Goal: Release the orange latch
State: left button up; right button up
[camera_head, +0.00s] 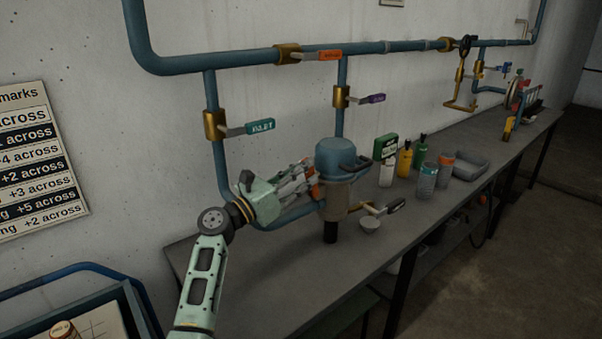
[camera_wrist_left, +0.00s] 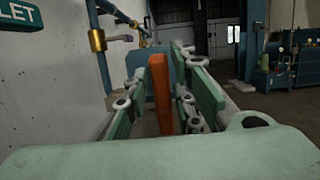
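The orange latch (camera_head: 314,188) is on the left side of the blue-topped condenser vessel (camera_head: 335,157), which stands on the long grey bench. My left gripper (camera_head: 303,179) is at the vessel's left side, with its fingers reaching to the latch. In the left wrist view the latch (camera_wrist_left: 160,94) stands upright between the two fingers of my left gripper (camera_wrist_left: 172,95). My right gripper is not in view.
Blue pipes with valve handles, orange (camera_head: 330,54), teal (camera_head: 260,126) and purple (camera_head: 372,98), run along the wall behind.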

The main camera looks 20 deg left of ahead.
pick_arm(q)
jog(key=shift+o, duration=1)
jog(key=v, duration=1.2)
jog(key=shift+c, duration=0.2)
